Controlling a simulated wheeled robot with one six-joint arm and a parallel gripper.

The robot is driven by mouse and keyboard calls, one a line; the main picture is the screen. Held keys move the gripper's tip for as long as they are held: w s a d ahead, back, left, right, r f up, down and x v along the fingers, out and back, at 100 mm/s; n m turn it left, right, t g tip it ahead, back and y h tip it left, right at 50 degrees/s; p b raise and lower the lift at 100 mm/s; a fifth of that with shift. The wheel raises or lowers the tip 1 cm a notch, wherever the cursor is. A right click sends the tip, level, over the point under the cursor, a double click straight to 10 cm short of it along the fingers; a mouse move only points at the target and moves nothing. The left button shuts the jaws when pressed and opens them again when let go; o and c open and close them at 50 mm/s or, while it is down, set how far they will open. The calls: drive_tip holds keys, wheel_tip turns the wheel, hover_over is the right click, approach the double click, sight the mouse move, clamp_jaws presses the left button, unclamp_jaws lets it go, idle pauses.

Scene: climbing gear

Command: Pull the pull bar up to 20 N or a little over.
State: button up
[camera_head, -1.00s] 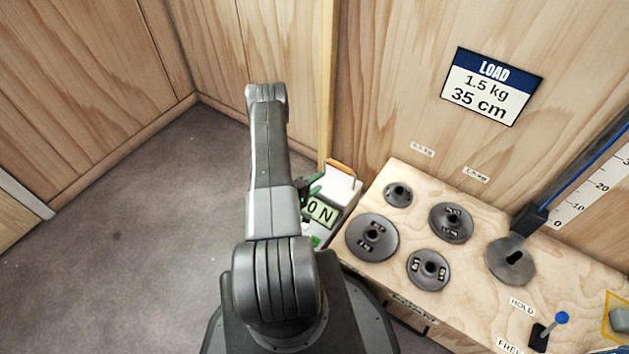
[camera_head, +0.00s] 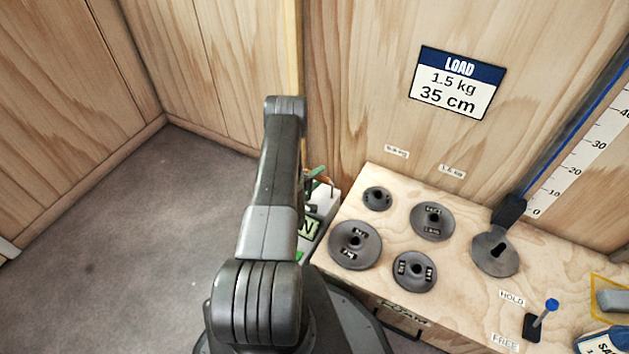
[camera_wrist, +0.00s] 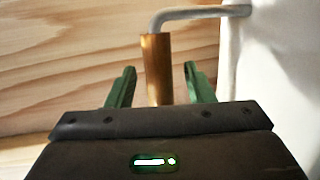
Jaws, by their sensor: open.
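The pull bar (camera_wrist: 157,70) is a brown-orange cylinder on a bent grey rod that joins a white body (camera_wrist: 272,75). In the wrist view it stands between the two green fingers of my gripper (camera_wrist: 161,78), with a gap on each side. My gripper is open and does not hold the bar. In the head view the green fingers (camera_head: 318,174) are beside the bar, which is mostly hidden. The gauge display (camera_head: 308,227) on the white unit shows an "N". My arm covers its left part, so the reading is hidden.
A wooden bench (camera_head: 385,195) right of the gauge bears several dark weight discs, a slotted disc (camera_head: 495,252) below a vertical scale, and a blue-knobbed lever (camera_head: 545,318) by HOLD and FREE labels. A load sign (camera_head: 456,82) is on the wall. Grey floor lies open at left.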

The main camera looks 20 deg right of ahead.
drive_tip(key=shift+c, duration=0.2)
clamp_jaws()
drive_tip(key=shift+r+p, duration=0.75)
drive_tip(key=shift+r, duration=0.8)
idle(0.4)
drive_tip(key=shift+f, duration=0.2)
idle(0.3)
drive_tip(key=shift+f+b, duration=1.35)
drive_tip(key=shift+b, duration=0.1)
drive_tip(key=shift+o, duration=0.3)
unclamp_jaws()
drive_tip(key=shift+r, duration=0.1)
drive_tip(key=p+v, duration=0.3)
drive_tip(key=v, duration=1.1)
